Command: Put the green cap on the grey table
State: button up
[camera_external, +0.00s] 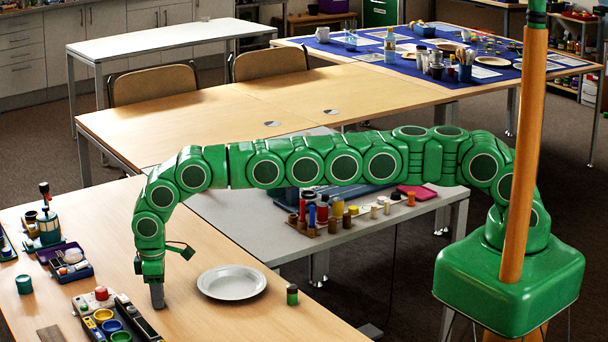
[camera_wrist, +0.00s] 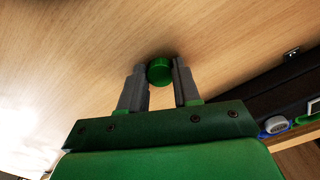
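My gripper (camera_external: 157,296) points down at the near wooden table, left of a white plate. In the wrist view, the round green cap (camera_wrist: 159,71) sits between the fingertips of my gripper (camera_wrist: 160,75) and fills the gap, with a finger against each side. The cap cannot be made out in the external view. The grey table (camera_external: 240,222) stands behind the near wooden table, partly under my raised arm. Its left part is bare.
The white plate (camera_external: 231,283) and a small green jar (camera_external: 292,295) stand right of my gripper. A dark tray (camera_external: 131,318) with coloured cups lies close on its left. Bottles and blocks (camera_external: 322,212) stand on the grey table, with a pink item (camera_external: 417,193) at its right.

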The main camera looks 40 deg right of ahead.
jog(key=o, duration=0.3)
jog(key=shift+r, duration=0.1)
notch_tip(320, 180, up, 11)
jog(key=shift+f, duration=0.2)
jog(key=shift+o, duration=0.8)
jog(key=shift+r, duration=0.75)
